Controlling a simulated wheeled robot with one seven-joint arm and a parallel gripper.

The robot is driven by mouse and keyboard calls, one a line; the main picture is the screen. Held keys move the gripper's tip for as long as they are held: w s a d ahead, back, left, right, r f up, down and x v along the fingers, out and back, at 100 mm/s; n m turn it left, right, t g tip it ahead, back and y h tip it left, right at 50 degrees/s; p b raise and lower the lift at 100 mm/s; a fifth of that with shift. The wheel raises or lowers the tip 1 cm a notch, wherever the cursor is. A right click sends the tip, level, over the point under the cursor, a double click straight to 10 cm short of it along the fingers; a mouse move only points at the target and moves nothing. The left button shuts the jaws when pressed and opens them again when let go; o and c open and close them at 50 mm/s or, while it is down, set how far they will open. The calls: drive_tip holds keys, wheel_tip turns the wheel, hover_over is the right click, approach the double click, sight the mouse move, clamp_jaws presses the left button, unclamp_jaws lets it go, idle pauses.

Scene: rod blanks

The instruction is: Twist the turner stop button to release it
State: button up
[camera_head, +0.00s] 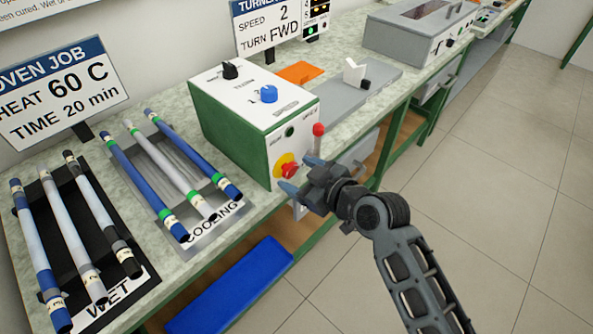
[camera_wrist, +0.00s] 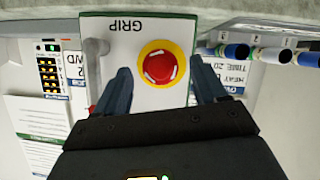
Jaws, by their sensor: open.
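The turner stop button is a red mushroom button (camera_head: 289,170) on a yellow ring, low on the front face of the green and white turner box (camera_head: 236,133). In the wrist view the red button (camera_wrist: 160,67) shows white marks on its cap and lies between the fingertips, a little beyond them. My gripper (camera_head: 300,176) is in front of the box's front face. Its jaws are open and empty, with one finger on each side of the button in the wrist view (camera_wrist: 163,88). I cannot tell whether the fingers touch the button.
A red-tipped lever (camera_head: 318,130) stands right of the button, close to my gripper. Rods lie on the cooling rack (camera_head: 212,226) and the wet rack (camera_head: 143,287) to the left. A blue tray (camera_head: 232,287) sits below the bench. The floor at right is clear.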

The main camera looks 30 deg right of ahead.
drive_tip(key=shift+x, duration=0.8)
drive_tip(key=shift+c, duration=0.4)
drive_tip(key=c, duration=1)
drive_tip(key=shift+m, duration=0.3)
drive_tip(key=shift+d+m+g+y+b, duration=0.1)
drive_tip(key=shift+m+g+y+b, duration=0.2)
drive_tip(key=shift+m+y+b, duration=0.6)
drive_tip(key=shift+w+m+y, duration=0.1)
drive_tip(key=shift+m+y, duration=0.8)
drive_tip(key=shift+m, duration=0.6)
drive_tip(key=shift+r, duration=0.1)
